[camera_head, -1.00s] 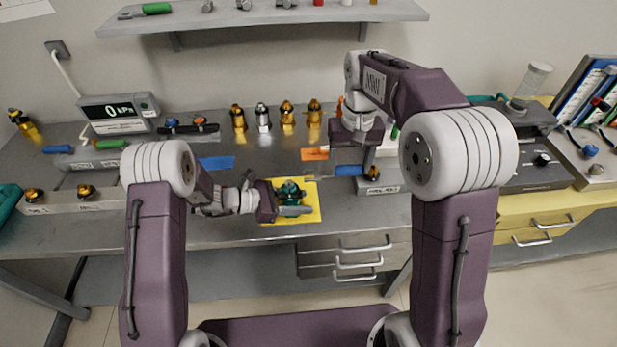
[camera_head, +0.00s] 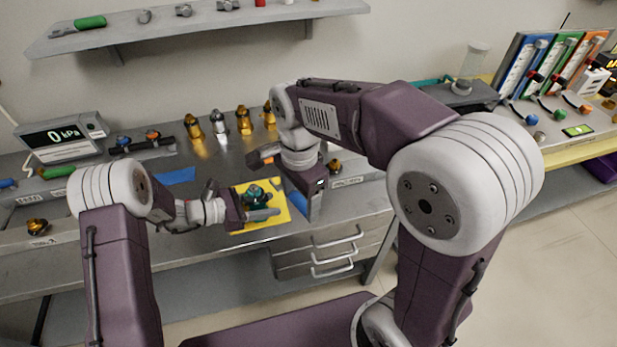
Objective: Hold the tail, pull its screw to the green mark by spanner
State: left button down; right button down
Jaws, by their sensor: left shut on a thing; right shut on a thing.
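The teal and dark green classifier part with its tail (camera_head: 255,194) is on a yellow mat (camera_head: 274,223) on the bench. My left gripper (camera_head: 262,213) is shut on its tail, at the near side of the part. My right gripper (camera_head: 307,208) points down just right of the mat and is shut on a blue-handled spanner (camera_head: 297,200). Only part of the blue handle shows; the gripper and arm hide the rest. The screw and the green mark cannot be made out.
Several gold and silver fittings (camera_head: 243,120) stand at the back of the bench. A pressure display (camera_head: 62,137) is at the left. A dark gold knob (camera_head: 334,165) stands right of my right gripper. A shelf (camera_head: 200,22) hangs above. The bench front is clear.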

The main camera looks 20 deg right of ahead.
jog(key=shift+n, duration=0.7)
jog(key=s+a+r, duration=0.1)
jog(key=s+a, duration=0.1)
jog(key=shift+s+a+r, duration=0.15)
jog(key=shift+a+r, duration=0.2)
jog(key=shift+a, duration=0.05)
jog(key=shift+f, duration=0.1)
jog(key=shift+w+a+f, duration=0.15)
jog(key=shift+w+f, duration=0.15)
jog(key=shift+f, duration=0.5)
jog(key=shift+w+a+f, duration=0.1)
jog(key=shift+w+f, duration=0.15)
jog(key=shift+f, duration=0.5)
jog(key=shift+w+a+f, duration=0.15)
jog(key=shift+w+f, duration=0.15)
jog(key=shift+f, duration=0.5)
jog(key=shift+w+f, duration=0.1)
jog(key=shift+w, duration=0.15)
jog(key=shift+w+a, duration=0.35)
jog(key=shift+w, duration=0.3)
jog(key=shift+w+a, duration=0.35)
jog(key=shift+w, duration=0.25)
